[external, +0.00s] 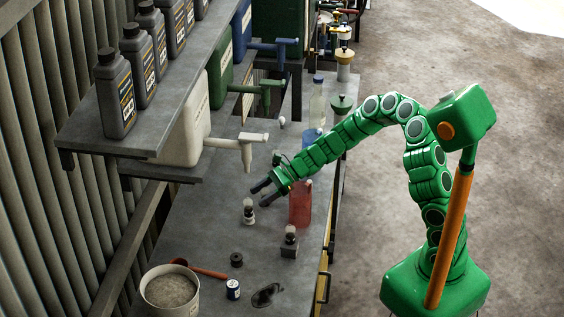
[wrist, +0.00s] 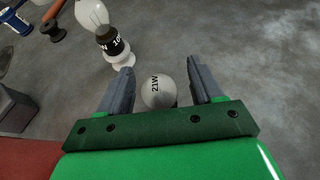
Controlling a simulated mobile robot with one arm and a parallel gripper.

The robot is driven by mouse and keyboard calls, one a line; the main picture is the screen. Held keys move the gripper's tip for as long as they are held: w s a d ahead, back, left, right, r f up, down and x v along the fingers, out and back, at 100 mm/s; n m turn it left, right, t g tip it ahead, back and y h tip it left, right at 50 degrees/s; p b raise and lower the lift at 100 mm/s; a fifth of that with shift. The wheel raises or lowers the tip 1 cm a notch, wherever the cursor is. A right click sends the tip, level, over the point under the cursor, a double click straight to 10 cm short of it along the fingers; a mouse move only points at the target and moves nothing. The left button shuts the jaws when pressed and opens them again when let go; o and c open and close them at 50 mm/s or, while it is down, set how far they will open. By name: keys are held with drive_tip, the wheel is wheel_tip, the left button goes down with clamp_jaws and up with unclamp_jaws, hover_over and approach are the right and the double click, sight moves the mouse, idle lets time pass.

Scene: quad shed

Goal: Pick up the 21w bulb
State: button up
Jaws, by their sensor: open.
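The 21w bulb shows in the wrist view as a pale round globe marked 21W (wrist: 157,90), lying between the two grey fingers of my gripper (wrist: 161,66). A gap shows on each side of it, and its lower part is hidden by my gripper's green palm edge. My gripper is open, and in the external view (external: 259,195) it hangs low over the bench. I cannot make out the 21w bulb clearly there. Another bulb, with a black band marked 10, stands just beyond the fingertips in the wrist view (wrist: 110,42) and also shows in the external view (external: 248,213).
A red bottle (external: 300,205) stands close to the right of my gripper. A bulb on a dark block (external: 289,249) is nearer the front. A white tap (external: 240,142) juts out at the left. A tub (external: 169,293), small can (external: 233,289) and dark spool (external: 237,259) lie forward.

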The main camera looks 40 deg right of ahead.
drive_tip(key=shift+a+f, duration=0.15)
drive_tip(key=shift+a, duration=0.05)
drive_tip(key=c, duration=1.1)
